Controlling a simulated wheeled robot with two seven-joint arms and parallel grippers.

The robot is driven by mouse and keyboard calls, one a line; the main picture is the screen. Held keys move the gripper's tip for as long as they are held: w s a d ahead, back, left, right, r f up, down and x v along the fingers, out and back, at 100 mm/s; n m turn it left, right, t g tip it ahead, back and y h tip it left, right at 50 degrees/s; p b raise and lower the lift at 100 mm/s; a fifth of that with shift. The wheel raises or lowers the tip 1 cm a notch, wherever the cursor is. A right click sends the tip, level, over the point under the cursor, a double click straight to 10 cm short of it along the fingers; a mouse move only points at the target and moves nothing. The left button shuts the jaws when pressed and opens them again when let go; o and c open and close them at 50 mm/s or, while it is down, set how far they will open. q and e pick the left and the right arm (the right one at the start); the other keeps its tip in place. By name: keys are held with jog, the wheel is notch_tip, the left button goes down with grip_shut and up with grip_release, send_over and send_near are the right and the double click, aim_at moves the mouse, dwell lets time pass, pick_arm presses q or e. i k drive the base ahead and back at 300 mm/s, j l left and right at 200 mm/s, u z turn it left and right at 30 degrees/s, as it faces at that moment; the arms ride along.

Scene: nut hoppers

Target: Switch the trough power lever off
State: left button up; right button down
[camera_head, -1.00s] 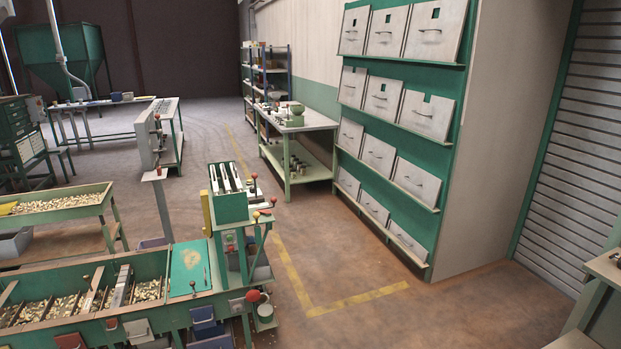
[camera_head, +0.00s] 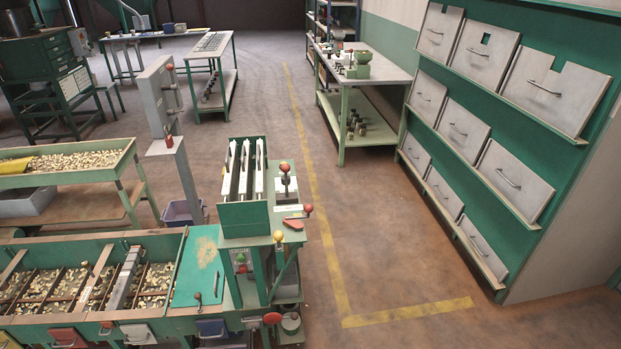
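The long green trough (camera_head: 60,247) with nuts in its compartments lies at the lower left. Several red-knobbed levers show, and I cannot tell which is the trough power lever. One red knob (camera_head: 272,318) is at the trough's right front end. Another red-knobbed lever (camera_head: 169,140) tops a grey post behind the trough. A grey box (camera_head: 160,95) behind it also has a small red part. A green stand (camera_head: 245,215) at the trough's right end carries a red-tipped lever (camera_head: 307,209), a yellow-tipped lever (camera_head: 278,236) and a red and green button panel (camera_head: 241,262). Neither gripper is in view.
Open floor (camera_head: 360,260) with a yellow line (camera_head: 408,311) lies right of the trough. A green rack of grey hopper doors (camera_head: 515,180) stands at the right. A work table (camera_head: 362,78) is at the back, and a nut-filled tray table (camera_head: 70,160) at the left.

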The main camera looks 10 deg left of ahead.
aim_at(292, 221)
jog(key=i+l+u, duration=0.2)
jog(key=i, duration=0.15)
jog(key=i+u, duration=0.2)
jog(key=i, duration=0.2)
jog(key=i+l+u, duration=0.2)
jog(key=i, duration=0.15)
